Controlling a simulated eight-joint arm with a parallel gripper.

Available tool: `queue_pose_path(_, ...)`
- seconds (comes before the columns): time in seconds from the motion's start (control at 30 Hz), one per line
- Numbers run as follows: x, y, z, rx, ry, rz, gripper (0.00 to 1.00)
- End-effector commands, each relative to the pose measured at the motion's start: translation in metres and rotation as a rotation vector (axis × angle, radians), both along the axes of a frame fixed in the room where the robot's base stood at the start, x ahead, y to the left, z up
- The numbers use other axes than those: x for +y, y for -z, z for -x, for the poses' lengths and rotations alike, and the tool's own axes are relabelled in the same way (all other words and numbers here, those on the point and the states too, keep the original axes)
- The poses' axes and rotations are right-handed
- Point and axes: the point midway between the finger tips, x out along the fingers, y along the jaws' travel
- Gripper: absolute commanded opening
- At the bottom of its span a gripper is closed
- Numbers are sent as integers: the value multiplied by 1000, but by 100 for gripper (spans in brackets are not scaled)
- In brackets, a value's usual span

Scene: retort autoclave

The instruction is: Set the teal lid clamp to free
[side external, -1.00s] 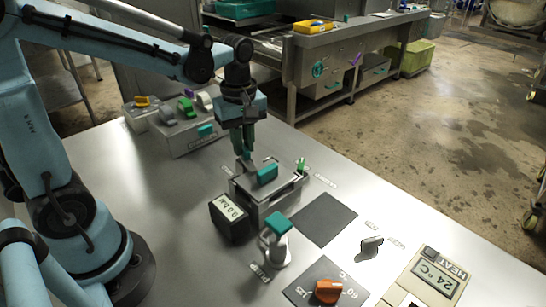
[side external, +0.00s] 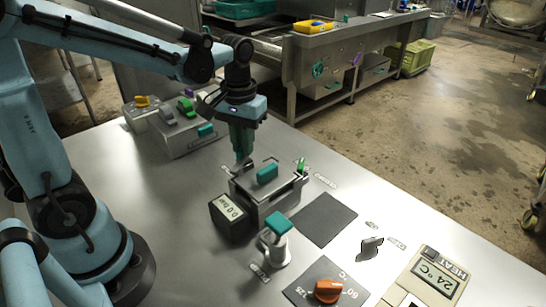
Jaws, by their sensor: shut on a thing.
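A grey metal box with a lid (side external: 282,186) and a teal grip (side external: 267,173) on top stands mid-bench. My gripper (side external: 243,157) points down at the box's back left corner, its jaws shut on what appears to be the lid clamp, a grey lever (side external: 244,164). The fingers hide most of the lever, including any teal part. Small labels lie left (side external: 228,170) and right (side external: 325,181) of the box, too small to read surely. A separate teal-topped lever (side external: 278,223) stands in front of the box.
A black gauge reading 0.0 bar (side external: 230,218) stands close at the box's left. An orange knob (side external: 328,291), a grey knob (side external: 371,246) and a heat display (side external: 438,277) are at the front right. A block of coloured switches (side external: 184,130) stands behind left.

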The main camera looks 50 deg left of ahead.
Motion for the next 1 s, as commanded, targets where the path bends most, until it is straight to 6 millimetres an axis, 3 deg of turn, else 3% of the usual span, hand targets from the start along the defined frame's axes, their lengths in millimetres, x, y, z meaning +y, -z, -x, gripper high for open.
queue_pose_path(0.5,0,0,-1,-2,350,-1,0)
queue_pose_path(1.0,0,0,-1,-3,424,-1,0)
